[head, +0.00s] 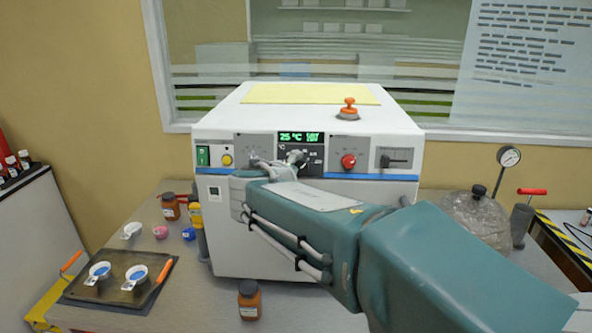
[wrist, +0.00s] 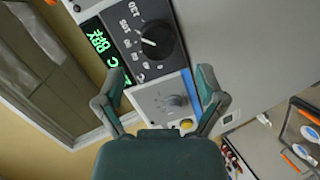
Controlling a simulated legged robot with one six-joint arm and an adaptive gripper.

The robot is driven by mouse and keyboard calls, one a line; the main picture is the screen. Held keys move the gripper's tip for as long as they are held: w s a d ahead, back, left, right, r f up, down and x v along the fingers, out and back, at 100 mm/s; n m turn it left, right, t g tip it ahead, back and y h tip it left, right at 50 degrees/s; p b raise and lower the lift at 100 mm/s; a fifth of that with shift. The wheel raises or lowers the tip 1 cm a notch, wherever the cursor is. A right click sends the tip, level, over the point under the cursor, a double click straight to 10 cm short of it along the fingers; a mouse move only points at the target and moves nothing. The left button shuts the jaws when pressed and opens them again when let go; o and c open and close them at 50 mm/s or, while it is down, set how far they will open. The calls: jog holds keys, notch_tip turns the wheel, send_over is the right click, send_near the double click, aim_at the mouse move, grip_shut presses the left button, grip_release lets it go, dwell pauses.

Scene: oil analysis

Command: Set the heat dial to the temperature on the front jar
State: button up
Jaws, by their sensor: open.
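The heat dial (wrist: 157,40) is a black round knob with numbers around it, 130, 105 and 80 among them, beside a green display (wrist: 97,42). In the head view the display (head: 298,136) reads 25 °C, and my gripper largely hides the dial. My gripper (wrist: 163,74) is open and empty in front of the panel; it also shows in the head view (head: 276,160). In the wrist view the dial lies beyond the fingertips, not between them.
The white machine (head: 310,235) also has a red knob (head: 348,161), a black lever (head: 397,161) and a yellow button (head: 227,160). A tray (head: 90,298) with cups is at left. Another brown jar (head: 170,208) stands behind.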

jog(key=v, duration=0.7)
jog(key=shift+f, duration=0.1)
